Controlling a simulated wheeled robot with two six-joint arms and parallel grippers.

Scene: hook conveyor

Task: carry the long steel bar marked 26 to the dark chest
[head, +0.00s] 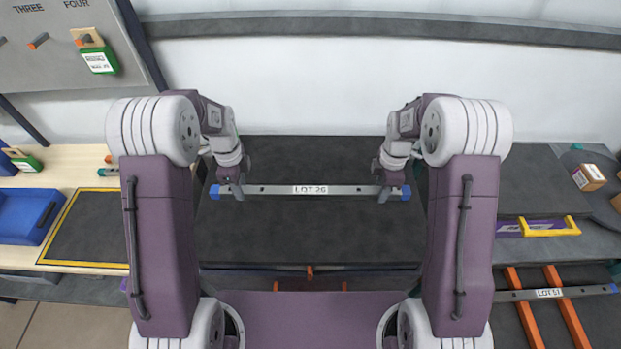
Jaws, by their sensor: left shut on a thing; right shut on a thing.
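The long steel bar (270,190) has blue end caps and a white label reading LOT 26. It runs level from left to right over a dark flat surface (300,240), which may be the top of the dark chest; I cannot tell for sure. My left gripper (232,186) is shut on the bar near its left end. My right gripper (389,189) is shut on the bar near its right end. Whether the bar touches the dark surface is not clear.
Another bar (525,295) marked LOT 51 lies on orange rails (568,308) at the lower right. A yellow-handled tool (548,229) and a small box (588,177) lie at right. A blue tray (22,215) and yellow-edged dark mat (90,228) are at left.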

